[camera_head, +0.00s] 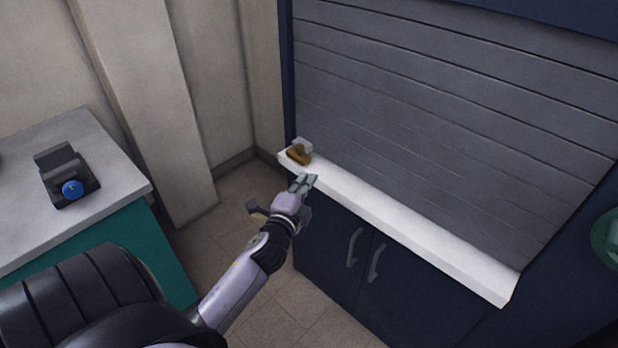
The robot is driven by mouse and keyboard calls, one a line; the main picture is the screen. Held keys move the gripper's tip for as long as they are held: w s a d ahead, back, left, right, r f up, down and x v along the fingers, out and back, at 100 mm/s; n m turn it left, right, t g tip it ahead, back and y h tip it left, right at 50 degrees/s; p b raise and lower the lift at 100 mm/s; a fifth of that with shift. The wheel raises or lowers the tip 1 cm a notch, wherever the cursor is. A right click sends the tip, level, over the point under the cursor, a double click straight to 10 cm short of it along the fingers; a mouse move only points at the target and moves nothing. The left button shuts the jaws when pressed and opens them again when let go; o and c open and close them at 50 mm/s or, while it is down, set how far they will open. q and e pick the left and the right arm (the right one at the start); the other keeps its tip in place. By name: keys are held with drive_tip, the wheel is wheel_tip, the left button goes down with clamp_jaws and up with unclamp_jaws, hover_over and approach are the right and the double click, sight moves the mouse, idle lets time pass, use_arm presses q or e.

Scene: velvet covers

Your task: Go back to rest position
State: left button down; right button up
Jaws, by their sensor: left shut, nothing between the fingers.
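My left gripper (303,182) is at the end of my left arm, which comes in from the lower left. Its fingers are shut with nothing between them. The fingertips are by the front edge of the white ledge (410,222), near its left end. I cannot tell whether they touch the ledge. A small brown object (298,155) lies on the ledge just beyond the fingertips, apart from them, with a small grey-white piece (303,145) behind it. My right gripper is not in view.
A grey slatted shutter (450,110) rises behind the ledge. Dark blue cabinet doors (335,260) with two handles are below it. At left, a teal counter with a pale top (110,170) holds a black device with a blue button (72,188). Tiled floor shows between counter and cabinet.

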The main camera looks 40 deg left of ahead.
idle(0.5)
use_arm(q)
drive_tip(key=s+d+f+n+g+h+p, duration=0.1)
drive_tip(key=s+d+f+n+g, duration=0.2)
drive_tip(key=f, duration=0.8)
drive_tip(key=s+d+f+g+h, duration=0.15)
drive_tip(key=s+f, duration=0.25)
drive_tip(key=f, duration=0.6)
drive_tip(key=s+d+f+n+g+h+p, duration=0.1)
drive_tip(key=s+d+f+n+g, duration=0.2)
drive_tip(key=f, duration=0.8)
drive_tip(key=s+d+f+n+g, duration=0.1)
drive_tip(key=s+d+f+g, duration=0.1)
drive_tip(key=s+f, duration=0.4)
drive_tip(key=s+d+f+n+g+h+p, duration=0.1)
drive_tip(key=s+d+f+g, duration=0.2)
drive_tip(key=s, duration=1.3)
drive_tip(key=s+d+f+n+g+h, duration=0.1)
drive_tip(key=s+d+f+n+g, duration=0.1)
drive_tip(key=s+f, duration=0.7)
drive_tip(key=s+d+g, duration=0.1)
drive_tip(key=s, duration=0.2)
drive_tip(key=shift+d+f+p, duration=0.2)
drive_tip(key=shift+d+p, duration=0.05)
drive_tip(key=shift+p, duration=0.05)
